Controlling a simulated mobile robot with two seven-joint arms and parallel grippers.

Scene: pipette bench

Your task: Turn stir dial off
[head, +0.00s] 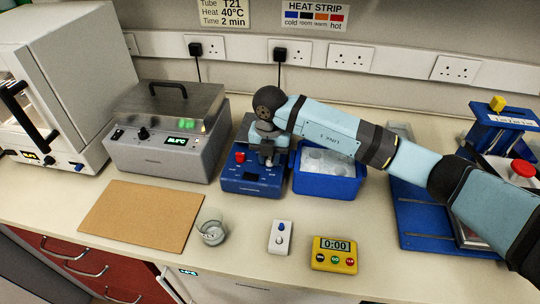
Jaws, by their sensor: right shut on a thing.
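A blue stirrer unit (253,187) stands on the bench left of the picture's middle, with a red knob (239,157) on its left side and a small dark display on its front. My right arm comes in from the right and reaches down over the unit. My right gripper (268,157) is shut at the right side of the unit's top, on what appears to be the stir dial. The fingers and wrist hide most of the dial, so I cannot tell its setting. My left gripper is not in view.
A blue ice tub (327,184) stands close on the right. A grey lidded bath (165,155) stands on the left. In front are a brown board (141,215), a glass beaker (212,231), a white switch box (280,238) and a yellow timer (334,255).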

